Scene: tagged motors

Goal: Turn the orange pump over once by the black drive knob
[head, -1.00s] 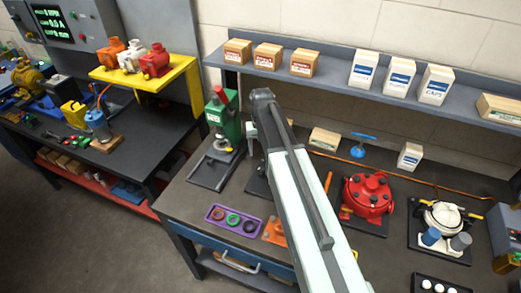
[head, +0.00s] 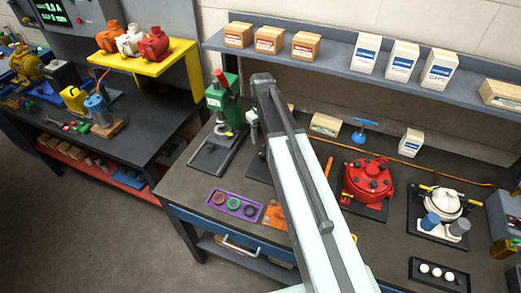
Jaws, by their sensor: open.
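An orange pump-like unit (head: 110,38) stands at the left end of the yellow shelf (head: 176,71), beside a white one (head: 131,42) and a red one (head: 154,43). A flat orange part (head: 275,214) also lies on the near bench, partly hidden by my arm; I cannot tell whether it belongs to a pump. I cannot make out a black drive knob on either. My arm rises from the bottom across the middle of the view, and its far end and gripper are hidden.
On the bench (head: 203,176) are a green press (head: 222,98), a purple tray (head: 213,196) of rings, a red round housing (head: 367,179) and a white-topped unit (head: 440,203). A grey shelf (head: 331,61) holds boxes. A floor gap separates the benches.

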